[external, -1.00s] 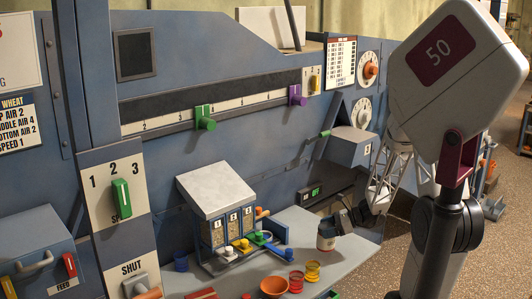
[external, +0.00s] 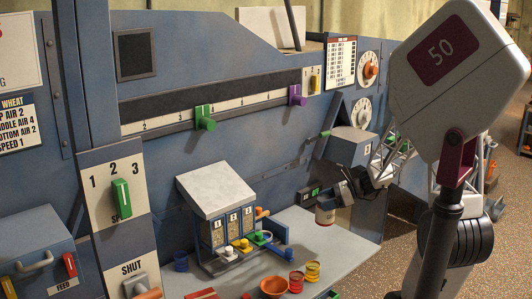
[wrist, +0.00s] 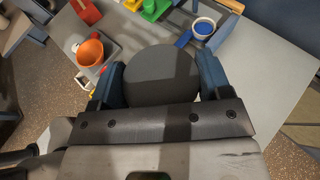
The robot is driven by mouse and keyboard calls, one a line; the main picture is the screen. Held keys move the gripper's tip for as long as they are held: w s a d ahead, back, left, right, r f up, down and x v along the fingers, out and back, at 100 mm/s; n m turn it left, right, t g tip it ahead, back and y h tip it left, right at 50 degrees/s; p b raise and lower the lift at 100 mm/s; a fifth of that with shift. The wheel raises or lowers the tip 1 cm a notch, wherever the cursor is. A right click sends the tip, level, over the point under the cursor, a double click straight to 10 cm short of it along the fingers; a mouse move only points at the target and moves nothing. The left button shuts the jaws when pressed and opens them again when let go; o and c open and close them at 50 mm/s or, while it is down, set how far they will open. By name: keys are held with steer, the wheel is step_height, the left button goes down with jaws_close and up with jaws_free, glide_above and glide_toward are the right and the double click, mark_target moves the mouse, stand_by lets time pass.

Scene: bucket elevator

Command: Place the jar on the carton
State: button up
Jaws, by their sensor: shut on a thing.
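In the wrist view the jar's dark round lid (wrist: 160,75) sits between the two blue fingers, and the lid hides the jar's body. I cannot tell for sure which thing is the carton; a white box-like block (external: 268,27) rests on top of the machine at the back.
The grey bench (external: 345,248) is bare below and right of the jar. A hopper unit (external: 216,190) with coloured knobs stands to the left. A grey-blue box (external: 350,146) juts from the wall above.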

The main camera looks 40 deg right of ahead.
steer(key=w+a+n+g+y, duration=0.1)
steer(key=a+n+g+y, duration=0.3)
steer(key=a, duration=1.9)
steer(key=s+a+n+g, duration=0.2)
steer(key=s+a+g, duration=0.15)
steer(key=a, duration=0.65)
steer(key=s+a+n+g, duration=0.25)
steer(key=s+a, duration=0.25)
steer(key=a, duration=0.5)
steer(key=shift+t, duration=0.3)
steer(key=f, duration=0.5)
steer(key=shift+w, duration=0.25)
steer(key=shift+w, duration=0.1)
steer(key=w+a+f, duration=0.1)
steer(key=w+a, duration=0.7)
steer(key=w, duration=0.5)
steer(key=shift+w+f, duration=0.2)
steer(key=shift+w, duration=0.05)
steer(key=shift+a+f, duration=0.1)
steer(key=shift+f, duration=1.65)
